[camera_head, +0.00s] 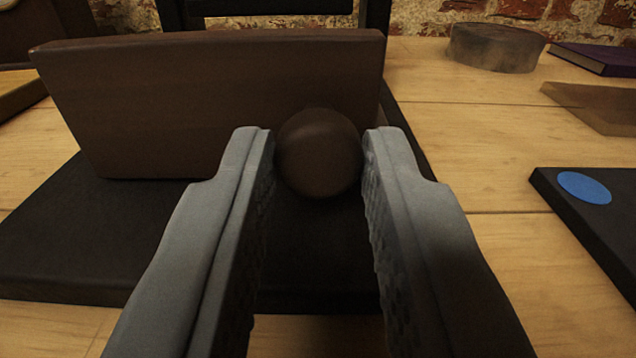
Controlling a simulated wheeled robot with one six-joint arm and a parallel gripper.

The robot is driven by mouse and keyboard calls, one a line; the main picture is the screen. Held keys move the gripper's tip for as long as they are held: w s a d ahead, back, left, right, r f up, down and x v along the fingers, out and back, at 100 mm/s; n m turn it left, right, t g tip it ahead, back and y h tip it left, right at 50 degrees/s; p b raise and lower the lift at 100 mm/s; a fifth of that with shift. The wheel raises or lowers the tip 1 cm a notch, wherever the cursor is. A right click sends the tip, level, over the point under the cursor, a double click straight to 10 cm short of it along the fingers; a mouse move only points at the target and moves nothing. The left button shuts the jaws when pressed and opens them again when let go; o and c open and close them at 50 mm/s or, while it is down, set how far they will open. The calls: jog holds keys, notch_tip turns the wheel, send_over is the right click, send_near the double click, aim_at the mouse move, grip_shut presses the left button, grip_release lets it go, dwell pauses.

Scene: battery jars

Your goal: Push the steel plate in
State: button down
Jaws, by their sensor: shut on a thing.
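My gripper (318,146) is shut on a dark brown round knob (318,165), with one grey finger on each side of it. Right behind the knob stands a brown upright panel (210,100), wider at the top than at the bottom. The knob overlaps the panel's lower right part; I cannot tell whether the two are joined. The panel stands over a black flat base (100,240). No plate with a clear steel look shows, and I cannot tell whether this panel is the steel plate.
A black frame (270,8) rises behind the panel. At right are a black slab (610,225) with a blue disc (584,187), a brown flat piece (600,108), a grey round block (495,47) and a purple book (600,58). The wooden table (480,150) is clear between them.

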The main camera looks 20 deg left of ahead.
jog(key=shift+w+a, duration=0.1)
jog(key=shift+w, duration=0.25)
jog(key=c, duration=1.2)
grip_release()
jog(key=v, duration=1.7)
jog(key=shift+s, duration=0.2)
